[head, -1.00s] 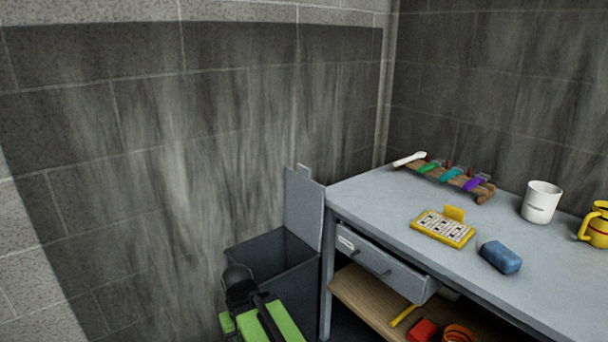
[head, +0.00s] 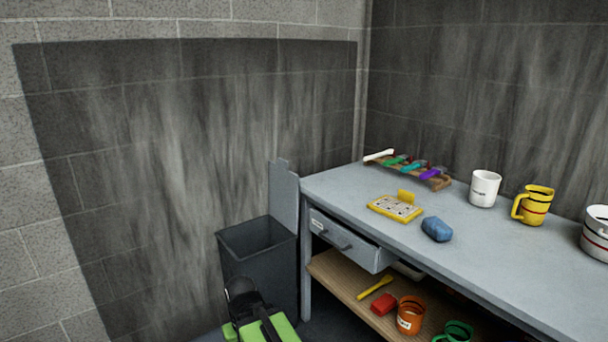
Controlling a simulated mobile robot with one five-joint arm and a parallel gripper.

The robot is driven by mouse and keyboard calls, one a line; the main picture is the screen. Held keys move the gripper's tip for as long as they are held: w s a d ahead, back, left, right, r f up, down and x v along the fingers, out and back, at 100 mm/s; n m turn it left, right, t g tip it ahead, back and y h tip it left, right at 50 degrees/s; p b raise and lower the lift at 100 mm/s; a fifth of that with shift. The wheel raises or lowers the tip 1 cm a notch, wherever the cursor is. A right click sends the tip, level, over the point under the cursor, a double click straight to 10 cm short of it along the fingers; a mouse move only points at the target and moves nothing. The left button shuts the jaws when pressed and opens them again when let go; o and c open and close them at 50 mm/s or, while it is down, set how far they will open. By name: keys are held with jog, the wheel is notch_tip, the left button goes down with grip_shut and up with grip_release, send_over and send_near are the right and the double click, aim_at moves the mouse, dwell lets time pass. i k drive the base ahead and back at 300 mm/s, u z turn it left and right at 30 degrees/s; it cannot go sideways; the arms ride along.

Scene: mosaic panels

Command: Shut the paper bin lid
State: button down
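The paper bin (head: 262,262) is a dark grey open-topped box on the floor, left of the desk. Its lid (head: 284,197) is a flat grey panel standing upright at the bin's right side, beside the desk's left end. The bin's mouth is uncovered and its inside looks dark. My arm (head: 265,325), with green and black parts, shows at the bottom in front of the bin and hides part of its lower front. My gripper's fingertips cannot be made out.
The grey desk (head: 337,185) stands right of the bin, its drawer (head: 345,240) slightly pulled out. A rack of markers (head: 410,169), a yellow card holder (head: 396,208), a blue lump (head: 437,229) and mugs are on top. A wooden shelf (head: 335,275) below holds more items. The wall is close behind.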

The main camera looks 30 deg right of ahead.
aim_at(283, 184)
jog(key=u, duration=0.1)
jog(key=k, duration=0.4)
jog(key=z, duration=0.4)
jog(key=i, duration=1.5)
jog(key=u, duration=0.55)
